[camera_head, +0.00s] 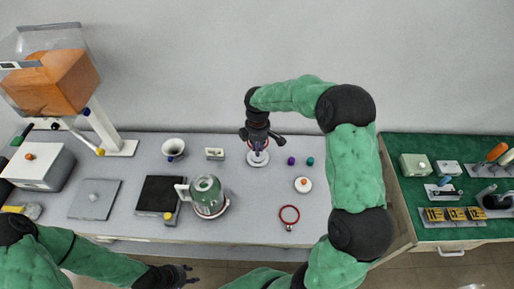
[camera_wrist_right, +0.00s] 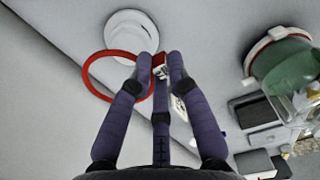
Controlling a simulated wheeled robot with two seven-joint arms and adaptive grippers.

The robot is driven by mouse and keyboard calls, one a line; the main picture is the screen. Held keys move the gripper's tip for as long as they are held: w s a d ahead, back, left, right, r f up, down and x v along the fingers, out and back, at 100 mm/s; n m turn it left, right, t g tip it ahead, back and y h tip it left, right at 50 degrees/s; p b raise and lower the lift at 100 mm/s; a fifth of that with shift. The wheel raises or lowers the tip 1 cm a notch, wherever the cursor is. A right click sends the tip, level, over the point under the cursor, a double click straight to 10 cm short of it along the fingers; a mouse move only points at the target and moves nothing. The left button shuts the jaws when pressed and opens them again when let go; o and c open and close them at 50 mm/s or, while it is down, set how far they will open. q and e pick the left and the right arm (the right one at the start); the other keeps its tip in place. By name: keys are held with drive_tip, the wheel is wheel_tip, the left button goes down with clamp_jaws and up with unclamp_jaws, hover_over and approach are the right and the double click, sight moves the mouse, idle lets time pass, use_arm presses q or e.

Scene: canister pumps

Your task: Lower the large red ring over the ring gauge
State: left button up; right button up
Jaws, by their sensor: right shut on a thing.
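My right gripper (camera_head: 257,146) is over the white ring gauge (camera_head: 258,160) at the back middle of the grey table. In the right wrist view, my right gripper (camera_wrist_right: 159,62) is shut on a red ring (camera_wrist_right: 84,72) by its edge. The round white base of the gauge (camera_wrist_right: 128,22) shows behind the ring and partly overlaps it in the picture. I cannot tell the ring's height above it.
A glass jug (camera_head: 208,196) and a black plate (camera_head: 160,194) stand left of the gauge. A white disc with an orange knob (camera_head: 303,184) and purple (camera_head: 291,161) and teal (camera_head: 310,161) knobs are to its right. A green bench (camera_head: 390,150) stands further right.

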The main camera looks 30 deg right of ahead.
drive_tip(key=shift+r, duration=0.1)
drive_tip(key=shift+f+b, duration=1.35)
drive_tip(key=shift+f, duration=1.75)
drive_tip(key=shift+p, duration=0.35)
drive_tip(key=shift+f+b, duration=1)
drive_tip(key=shift+f, duration=0.95)
idle(0.3)
drive_tip(key=o, duration=1.4)
drive_tip(key=shift+r, duration=0.15)
drive_tip(key=shift+r+p, duration=2.7)
drive_tip(key=shift+r, duration=0.65)
